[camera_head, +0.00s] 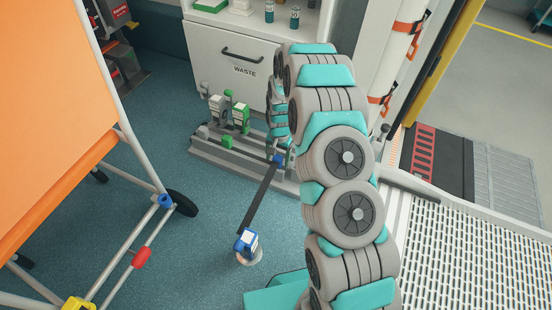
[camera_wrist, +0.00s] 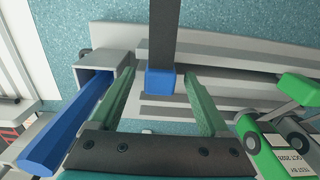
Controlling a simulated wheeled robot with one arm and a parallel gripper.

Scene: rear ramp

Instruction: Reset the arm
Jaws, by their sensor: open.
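My arm shows in the head view, its teal and grey links curving from the bottom up towards the cabinet. My gripper (camera_wrist: 160,72) shows in the wrist view with its two green fingers spread apart. A blue block (camera_wrist: 161,84) at the end of a dark bar lies between the fingers in the picture, with gaps on both sides. I cannot tell its depth relative to the fingertips. In the head view the dark bar (camera_head: 259,197) runs from a blue end near the floor rail to a blue and white fitting (camera_head: 246,243). The gripper is hard to make out there.
A grey floor rail (camera_head: 215,152) with green-marked clamps stands before the WASTE cabinet (camera_head: 235,75). A green clamp (camera_wrist: 270,150) is right of the fingers; a blue handle (camera_wrist: 65,130) is left. An orange stretcher (camera_head: 50,120) stands left. A perforated ramp (camera_head: 465,265) lies right.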

